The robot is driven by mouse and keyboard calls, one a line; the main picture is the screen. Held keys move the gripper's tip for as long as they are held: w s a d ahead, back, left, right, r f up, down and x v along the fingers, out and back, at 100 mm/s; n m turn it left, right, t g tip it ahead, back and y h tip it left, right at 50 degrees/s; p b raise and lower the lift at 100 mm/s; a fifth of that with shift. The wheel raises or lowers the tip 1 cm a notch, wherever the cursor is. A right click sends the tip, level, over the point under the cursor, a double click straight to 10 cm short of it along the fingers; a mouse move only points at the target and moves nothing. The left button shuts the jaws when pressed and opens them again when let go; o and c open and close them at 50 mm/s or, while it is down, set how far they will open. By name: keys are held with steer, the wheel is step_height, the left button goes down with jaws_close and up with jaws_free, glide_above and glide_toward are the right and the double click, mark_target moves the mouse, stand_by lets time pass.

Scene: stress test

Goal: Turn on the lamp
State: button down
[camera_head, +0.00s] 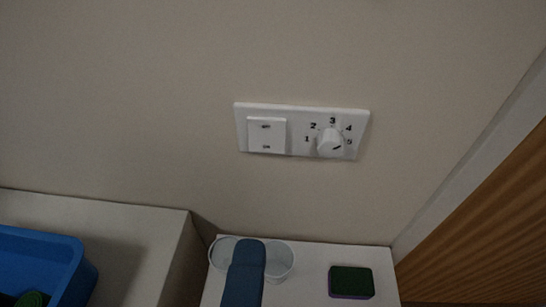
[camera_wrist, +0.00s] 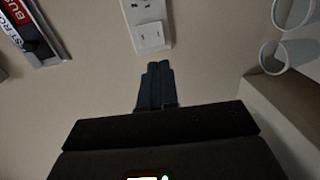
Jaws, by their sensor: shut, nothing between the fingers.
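A white wall plate (camera_head: 300,112) is on the beige wall in the head view. It carries a square rocker switch (camera_head: 266,135) on the left and a round dial (camera_head: 330,142) numbered 1 to 5 on the right. The rocker switch (camera_wrist: 150,37) also shows in the wrist view, just beyond my gripper's tips. My gripper (camera_wrist: 158,66) has blue-grey fingers, shut together and empty, apart from the plate in both pictures. In the head view my gripper (camera_head: 249,246) is below the plate, in front of the cups. No lamp is in view.
Two pale cups (camera_head: 279,262) (camera_head: 219,252) and a green and purple sponge (camera_head: 350,282) stand on a white surface (camera_head: 312,290) below the plate. A blue bin (camera_head: 45,262) is at left, a wooden panel (camera_head: 490,220) at right. A red and black lettered thing (camera_wrist: 30,30) shows in the wrist view.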

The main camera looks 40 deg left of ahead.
steer(key=shift+w, duration=0.1)
steer(key=p, duration=0.1)
glide_toward(268, 151)
steer(key=x, duration=0.6)
steer(key=shift+w+a+r, duration=0.1)
steer(key=shift+w+a, duration=0.1)
steer(key=shift+w, duration=0.1)
